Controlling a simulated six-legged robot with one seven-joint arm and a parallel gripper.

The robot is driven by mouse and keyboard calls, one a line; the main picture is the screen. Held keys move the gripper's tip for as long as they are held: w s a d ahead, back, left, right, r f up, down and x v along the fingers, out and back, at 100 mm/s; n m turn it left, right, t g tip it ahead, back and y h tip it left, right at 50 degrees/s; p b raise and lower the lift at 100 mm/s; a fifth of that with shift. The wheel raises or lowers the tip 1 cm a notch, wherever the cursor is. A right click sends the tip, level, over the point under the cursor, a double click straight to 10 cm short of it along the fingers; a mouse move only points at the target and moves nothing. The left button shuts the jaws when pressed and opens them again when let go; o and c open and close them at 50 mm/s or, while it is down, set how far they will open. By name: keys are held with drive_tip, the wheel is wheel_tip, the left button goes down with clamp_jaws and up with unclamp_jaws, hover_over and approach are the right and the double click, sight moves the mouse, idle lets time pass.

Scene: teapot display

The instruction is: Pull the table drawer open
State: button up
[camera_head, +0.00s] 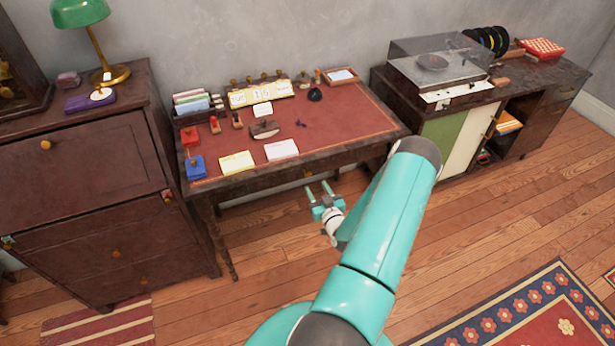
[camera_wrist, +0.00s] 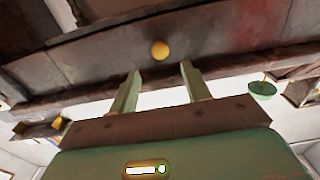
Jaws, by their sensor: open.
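The table (camera_head: 345,118) has a red top and a dark wooden front, and stands against the wall. In the wrist view its dark drawer front (camera_wrist: 95,62) spans the upper part, with a round brass knob (camera_wrist: 160,50) on it. The drawer looks shut in the head view, where its front is mostly in shadow. My gripper (camera_head: 318,189) is in front of the table's front edge. In the wrist view my gripper (camera_wrist: 158,80) is open and empty, its two fingers pointing toward the drawer front. The knob lies beyond the fingertips, roughly centred between them, and appears apart from them.
A dark cabinet (camera_head: 90,200) with a green lamp (camera_head: 85,30) stands left of the table. A low sideboard (camera_head: 540,85) with a record player (camera_head: 430,65) stands right. Stamps, cards and a tray cover the tabletop. Wooden floor (camera_head: 480,215) is clear in front.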

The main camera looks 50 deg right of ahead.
sight(309, 174)
drive_tip(key=x, duration=0.7)
drive_tip(key=shift+w, duration=0.15)
clamp_jaws()
